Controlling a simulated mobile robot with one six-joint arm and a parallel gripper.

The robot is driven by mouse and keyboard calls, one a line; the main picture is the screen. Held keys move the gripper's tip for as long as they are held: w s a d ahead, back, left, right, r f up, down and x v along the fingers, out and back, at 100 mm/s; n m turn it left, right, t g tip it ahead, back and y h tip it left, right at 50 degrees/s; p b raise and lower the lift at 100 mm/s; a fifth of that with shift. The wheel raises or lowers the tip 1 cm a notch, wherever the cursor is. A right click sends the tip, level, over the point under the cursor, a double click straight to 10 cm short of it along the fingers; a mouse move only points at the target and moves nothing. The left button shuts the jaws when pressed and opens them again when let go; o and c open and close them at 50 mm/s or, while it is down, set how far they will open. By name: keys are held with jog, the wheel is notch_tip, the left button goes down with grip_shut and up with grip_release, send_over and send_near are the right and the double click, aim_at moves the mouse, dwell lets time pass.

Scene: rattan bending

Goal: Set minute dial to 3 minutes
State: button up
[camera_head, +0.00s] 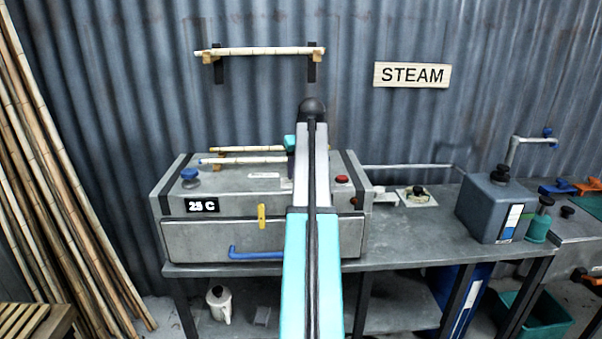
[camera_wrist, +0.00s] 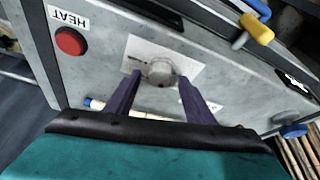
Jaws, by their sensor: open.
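In the wrist view, a grey round dial (camera_wrist: 160,70) sits on a white plate (camera_wrist: 143,50) on top of the metal steam box. It appears to be the minute dial; its setting cannot be read. My gripper (camera_wrist: 160,84) is open, with its two purple fingers apart, one at each side of the dial's near edge. I cannot tell whether they touch it. In the head view, my arm hides the dial and most of the gripper. The steam box (camera_head: 205,243) stands on the grey bench, its display (camera_head: 202,205) reading 25 C.
A red button (camera_head: 342,179) labelled HEAT in the wrist view and a blue knob (camera_head: 189,174) flank the dial. Light poles (camera_head: 240,160) rest behind it. A yellow handle (camera_head: 261,216) and blue bar (camera_head: 255,253) are at the box's front. A grey tank (camera_head: 490,212) stands right.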

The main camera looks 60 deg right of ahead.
jog(key=b+v, duration=0.3)
jog(key=v, duration=0.9)
jog(key=shift+a+r+b, duration=0.15)
jog(key=shift+r+b, duration=0.15)
jog(key=shift+r, duration=0.05)
dwell(0.4)
